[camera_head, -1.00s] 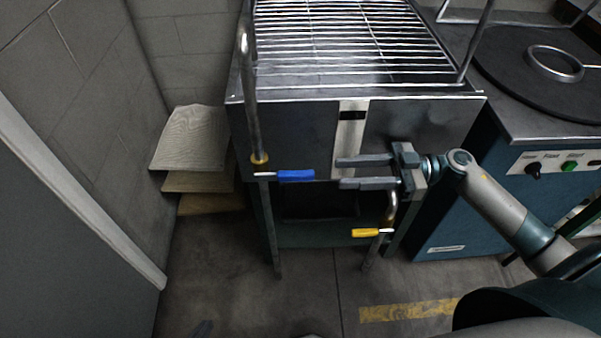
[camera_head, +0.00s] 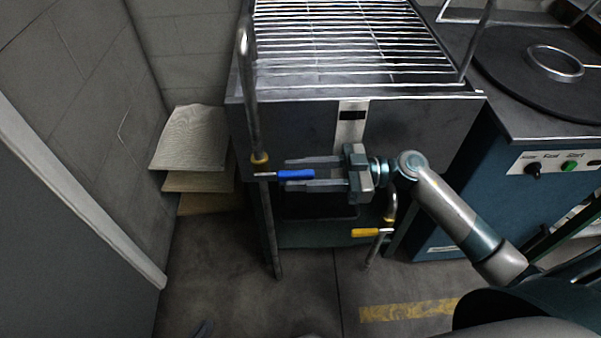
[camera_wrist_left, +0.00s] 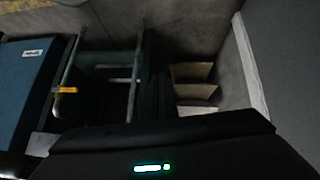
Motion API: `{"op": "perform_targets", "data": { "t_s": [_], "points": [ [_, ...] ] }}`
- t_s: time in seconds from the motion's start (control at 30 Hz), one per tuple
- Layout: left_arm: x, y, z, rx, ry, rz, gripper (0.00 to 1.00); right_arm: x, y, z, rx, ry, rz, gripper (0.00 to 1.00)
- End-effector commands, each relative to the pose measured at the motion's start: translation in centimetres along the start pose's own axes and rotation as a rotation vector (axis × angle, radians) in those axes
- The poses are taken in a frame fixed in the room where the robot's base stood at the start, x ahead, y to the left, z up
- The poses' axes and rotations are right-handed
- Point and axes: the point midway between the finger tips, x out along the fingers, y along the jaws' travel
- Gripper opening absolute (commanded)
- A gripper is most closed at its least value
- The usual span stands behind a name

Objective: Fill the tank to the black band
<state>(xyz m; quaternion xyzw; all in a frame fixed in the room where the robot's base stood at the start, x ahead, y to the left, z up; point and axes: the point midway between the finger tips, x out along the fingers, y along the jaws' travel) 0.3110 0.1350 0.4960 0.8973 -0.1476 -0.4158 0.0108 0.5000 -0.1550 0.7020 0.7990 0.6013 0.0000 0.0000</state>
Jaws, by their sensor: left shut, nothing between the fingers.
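The metal tank (camera_head: 420,118) has a wire grille on top and a pale gauge strip (camera_head: 349,132) with a black band (camera_head: 352,115) on its front. A valve with a blue lever (camera_head: 296,175) is on the pipe at the tank's left; the lever lies sideways, pointing right. A yellow lever (camera_head: 365,232) sits lower right. My right gripper (camera_head: 288,174) is open, its fingers above and below the blue lever; I cannot tell whether they touch it.
Several stacked boards (camera_head: 195,140) stand by the wall left of the tank. A blue cabinet (camera_head: 470,195) with a knob and green button (camera_head: 569,166) stands right. The floor (camera_head: 240,290) in front is clear, with a yellow stripe.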

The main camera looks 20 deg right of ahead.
Motion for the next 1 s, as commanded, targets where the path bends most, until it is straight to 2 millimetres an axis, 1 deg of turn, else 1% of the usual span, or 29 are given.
{"op": "perform_targets", "data": {
  "t_s": [0.07,0.1,0.17,0.2,0.23,0.73,0.83,1.0],
  "points": [
    [0.0,0.0,0.0,0.0,0.0,0.0,0.0,0.0,0.0,0.0,0.0,0.0,0.0,0.34],
    [0.0,0.0,0.0,0.0,0.0,0.0,0.0,0.0,0.0,0.0,0.0,0.0,0.0,0.32],
    [0.0,0.0,0.0,0.0,0.0,0.0,0.0,0.0,0.0,0.0,0.0,0.0,0.0,0.18],
    [0.0,0.0,0.0,0.0,0.0,0.0,0.0,0.0,0.0,0.0,0.0,0.0,0.0,0.08],
    [0.0,0.0,0.0,0.0,0.0,0.0,0.0,0.0,0.0,0.0,0.0,0.0,0.0,0.01],
    [-0.4,-0.2,0.1,0.004,-0.022,-0.008,0.0,-0.1,0.0,-0.2,0.0,-0.009,0.0,0.0],
    [-0.6,-0.5,0.5,0.006,-0.051,-0.017,0.0,-0.1,0.0,-0.3,0.0,-0.016,0.0,0.0],
    [-0.9,-1.9,1.3,0.012,-0.127,-0.051,0.0,-0.1,0.0,-0.6,-0.001,-0.033,0.0,0.0]
  ]
}}
